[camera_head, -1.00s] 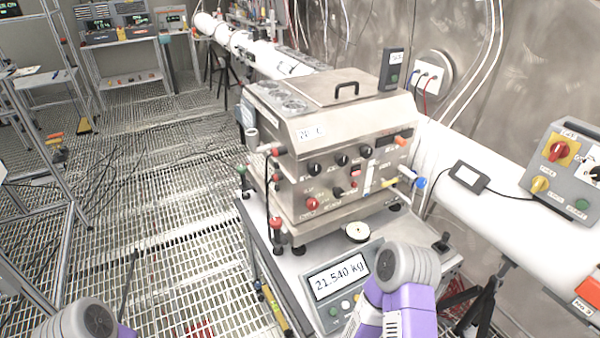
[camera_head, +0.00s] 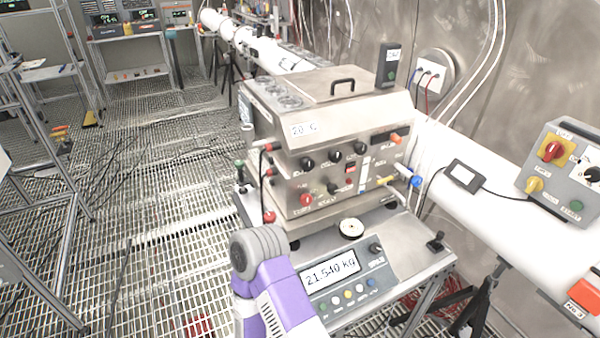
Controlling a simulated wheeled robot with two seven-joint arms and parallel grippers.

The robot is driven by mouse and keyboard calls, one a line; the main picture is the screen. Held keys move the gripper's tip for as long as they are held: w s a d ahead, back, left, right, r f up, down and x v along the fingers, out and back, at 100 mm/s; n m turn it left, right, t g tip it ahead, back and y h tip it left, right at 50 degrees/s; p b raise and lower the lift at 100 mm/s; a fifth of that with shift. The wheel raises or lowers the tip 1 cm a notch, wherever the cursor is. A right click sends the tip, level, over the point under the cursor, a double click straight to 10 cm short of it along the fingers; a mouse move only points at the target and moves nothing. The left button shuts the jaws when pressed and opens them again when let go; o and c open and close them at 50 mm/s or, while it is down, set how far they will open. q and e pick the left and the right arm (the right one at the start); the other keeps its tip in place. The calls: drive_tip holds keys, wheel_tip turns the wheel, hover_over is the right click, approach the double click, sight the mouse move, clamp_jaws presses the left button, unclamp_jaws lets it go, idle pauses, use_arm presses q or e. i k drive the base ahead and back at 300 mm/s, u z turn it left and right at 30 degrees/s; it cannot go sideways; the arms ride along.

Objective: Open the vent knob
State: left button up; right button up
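A steel instrument (camera_head: 325,131) stands on a bench with a front panel of several black knobs (camera_head: 333,156) and one red knob (camera_head: 307,200). A blue round knob (camera_head: 417,182) sits on a fitting at the panel's right side, and a green-topped fitting (camera_head: 240,163) is at its left. Small labels are too blurred to read, so I cannot tell which one is the vent knob. One of my purple arm links with a grey joint shows in front of the bench. Neither gripper is in view.
A scale display (camera_head: 331,269) reading about 21.540 kg is at the bench front, with a small round white dial (camera_head: 351,228) behind it. A white pipe (camera_head: 480,215) runs along the right wall and carries a grey switch box (camera_head: 570,170). The grated floor at left is mostly clear.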

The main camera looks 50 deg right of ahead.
sight(306, 164)
drive_tip(key=k, duration=0.45)
drive_tip(key=z, duration=0.75)
